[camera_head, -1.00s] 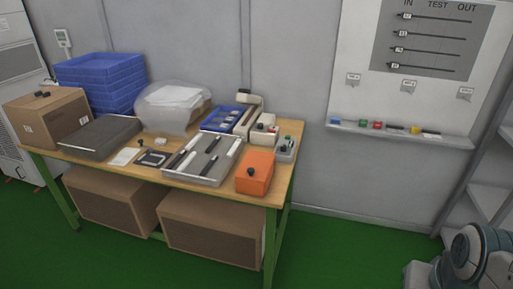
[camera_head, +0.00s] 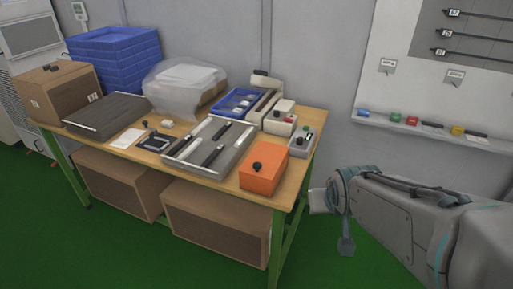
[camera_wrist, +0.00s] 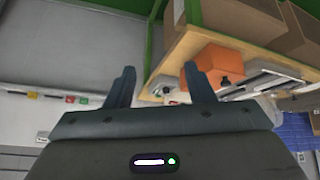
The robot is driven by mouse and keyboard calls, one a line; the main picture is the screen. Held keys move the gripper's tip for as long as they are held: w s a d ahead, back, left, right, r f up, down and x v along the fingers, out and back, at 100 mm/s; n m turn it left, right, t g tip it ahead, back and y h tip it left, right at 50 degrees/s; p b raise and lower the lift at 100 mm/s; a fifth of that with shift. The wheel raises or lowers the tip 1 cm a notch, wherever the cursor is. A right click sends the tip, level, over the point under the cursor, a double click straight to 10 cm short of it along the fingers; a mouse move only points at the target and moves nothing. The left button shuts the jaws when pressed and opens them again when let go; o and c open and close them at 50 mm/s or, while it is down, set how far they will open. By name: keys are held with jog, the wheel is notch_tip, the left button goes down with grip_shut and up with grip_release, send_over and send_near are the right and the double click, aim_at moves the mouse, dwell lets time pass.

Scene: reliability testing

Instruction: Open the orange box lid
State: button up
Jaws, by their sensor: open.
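The orange box (camera_head: 263,171) stands at the near right corner of the wooden table, with a black knob (camera_head: 257,167) on it. Its lid looks closed. In the wrist view the orange box (camera_wrist: 218,62) appears upside down, beyond the right finger. My gripper (camera_wrist: 160,88) is open and empty, with its two fingers apart. In the head view my arm reaches in from the right, and its end is right of the table, apart from the box. The fingers are hard to make out there.
The wooden table (camera_head: 222,180) also holds a grey tray (camera_head: 184,164) with dark and white bars, small devices (camera_head: 301,141) behind the box, a bagged item (camera_head: 185,85) and blue crates (camera_head: 115,58). Cardboard boxes (camera_head: 215,222) stand underneath. Green floor right of the table is clear.

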aim_at(265, 155)
jog(key=w+a+f+n+t+y+b, duration=0.4)
jog(key=w+a+f+t+y+b, duration=0.45)
jog(key=w+a+b, duration=0.45)
jog(key=shift+t+h, duration=0.25)
jog(key=shift+t, duration=0.2)
jog(key=x, duration=0.9)
jog(key=p+x, duration=0.1)
jog(key=x, duration=0.3)
jog(key=shift+w+f, duration=0.35)
jog(key=shift+f, duration=0.05)
